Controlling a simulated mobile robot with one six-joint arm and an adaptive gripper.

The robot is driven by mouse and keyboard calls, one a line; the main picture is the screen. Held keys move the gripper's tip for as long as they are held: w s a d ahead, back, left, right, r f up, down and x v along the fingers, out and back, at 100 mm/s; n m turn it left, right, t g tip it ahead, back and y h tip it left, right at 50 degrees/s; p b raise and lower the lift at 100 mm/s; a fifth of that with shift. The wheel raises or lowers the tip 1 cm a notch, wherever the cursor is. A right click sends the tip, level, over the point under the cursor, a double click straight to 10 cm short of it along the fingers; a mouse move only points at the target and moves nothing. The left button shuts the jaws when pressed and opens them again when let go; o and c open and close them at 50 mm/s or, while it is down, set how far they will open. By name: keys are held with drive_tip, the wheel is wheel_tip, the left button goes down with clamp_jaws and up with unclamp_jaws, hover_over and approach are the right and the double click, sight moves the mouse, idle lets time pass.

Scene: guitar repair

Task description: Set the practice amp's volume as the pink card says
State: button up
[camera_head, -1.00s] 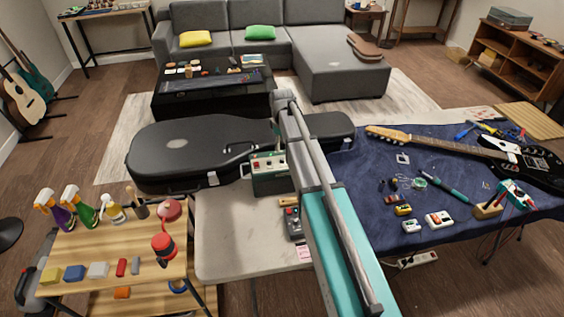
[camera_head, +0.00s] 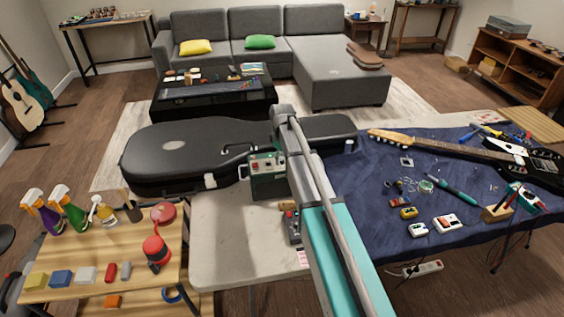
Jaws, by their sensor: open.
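The practice amp (camera_head: 267,178) is a small dark green box with a pale top edge and red knobs on its front panel. It stands on the pale table, left of my arm, which partly covers its right side. The knob settings are too small to read. A small pink card (camera_head: 303,257) lies near the table's front edge, left of my teal arm link; its writing cannot be read. My grey and teal arm rises through the middle of the picture. My gripper is not visible; the arm hides whatever is behind it.
A small device with a red part (camera_head: 291,224) sits between amp and card. A black guitar case (camera_head: 180,150) lies behind the amp. A blue mat (camera_head: 370,190) with an electric guitar (camera_head: 470,148) and small parts is at right. A wooden cart (camera_head: 75,245) holds spray bottles at left.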

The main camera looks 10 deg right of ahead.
drive_tip(key=shift+f, duration=0.15)
clamp_jaws()
idle(0.4)
drive_tip(key=shift+m, duration=0.3)
drive_tip(key=m, duration=0.7)
drive_tip(key=shift+m, duration=0.4)
drive_tip(key=m, duration=0.4)
drive_tip(key=shift+m, duration=0.3)
drive_tip(key=m, duration=0.4)
drive_tip(key=shift+m, duration=0.4)
